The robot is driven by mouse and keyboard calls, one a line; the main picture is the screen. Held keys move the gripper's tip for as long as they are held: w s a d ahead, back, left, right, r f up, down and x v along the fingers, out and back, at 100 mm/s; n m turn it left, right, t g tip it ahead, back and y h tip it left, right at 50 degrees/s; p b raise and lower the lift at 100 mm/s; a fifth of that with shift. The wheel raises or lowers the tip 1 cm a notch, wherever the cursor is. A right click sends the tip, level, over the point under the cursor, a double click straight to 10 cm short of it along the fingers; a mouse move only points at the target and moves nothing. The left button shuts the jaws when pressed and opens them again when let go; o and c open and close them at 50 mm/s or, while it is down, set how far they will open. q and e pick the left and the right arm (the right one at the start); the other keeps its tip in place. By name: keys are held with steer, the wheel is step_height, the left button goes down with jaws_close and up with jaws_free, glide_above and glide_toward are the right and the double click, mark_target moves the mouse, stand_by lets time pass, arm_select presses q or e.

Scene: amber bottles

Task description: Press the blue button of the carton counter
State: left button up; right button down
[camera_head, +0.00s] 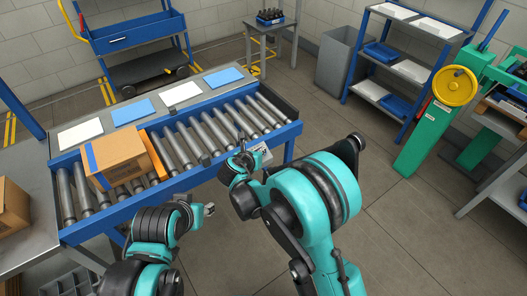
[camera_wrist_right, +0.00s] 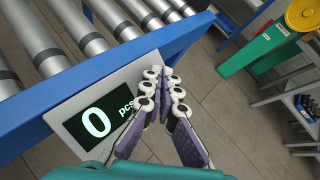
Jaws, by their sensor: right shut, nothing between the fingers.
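The carton counter (camera_wrist_right: 75,122) is a pale panel with a dark display reading "0 pcs", fixed at the blue conveyor rail in the right wrist view. In the head view only a small part of the counter (camera_head: 262,154) shows beside my right gripper (camera_head: 243,148). In the wrist view the right gripper (camera_wrist_right: 164,80) is shut and empty, its fingertips together over the panel's right end. I cannot tell whether they touch it. The blue button is not visible; the fingers hide part of the panel. My left gripper (camera_head: 209,209) is left of the right arm, in front of the conveyor.
A brown carton (camera_head: 118,155) with blue tape sits on the roller conveyor (camera_head: 187,148). Another carton (camera_head: 12,208) stands on the left table. White and blue sheets (camera_head: 132,111) lie along the far side. A green stand with a yellow wheel (camera_head: 454,86) is at right. The floor between is clear.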

steer(key=r+p, duration=0.1)
steer(key=s+d+r+p, duration=0.1)
steer(key=r, duration=0.1)
steer(key=s+r+p, duration=0.1)
steer(key=r, duration=0.1)
steer(key=shift+s+d+r, duration=0.1)
steer(key=shift+s+d, duration=0.05)
steer(key=shift+d, duration=0.2)
stand_by(0.4)
